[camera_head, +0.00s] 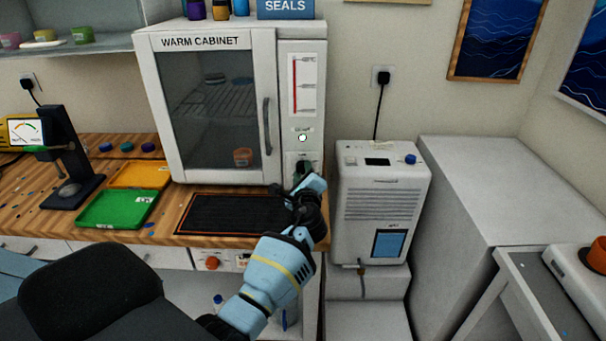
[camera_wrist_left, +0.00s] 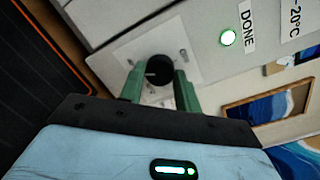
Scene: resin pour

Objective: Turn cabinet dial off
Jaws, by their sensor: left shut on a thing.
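The warm cabinet (camera_head: 217,107) stands on the wooden bench with its glass door shut. Its black dial (camera_wrist_left: 159,70) has a pale pointer mark and sits on a white plate low on the control panel. My left gripper (camera_wrist_left: 159,84) has its green fingers on either side of the dial and is shut on it. In the head view the left gripper (camera_head: 303,172) reaches up to the lower panel and largely hides the dial. A round lamp (camera_wrist_left: 228,38) beside a "DONE" label glows white-green. The right gripper is not in view.
A black mat (camera_head: 240,214) lies in front of the cabinet. Green (camera_head: 117,210) and orange (camera_head: 140,175) trays are to its left. A white machine (camera_head: 381,201) stands close right of the bench, near my left arm. Bottles and a "SEALS" box (camera_head: 285,8) sit on top of the cabinet.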

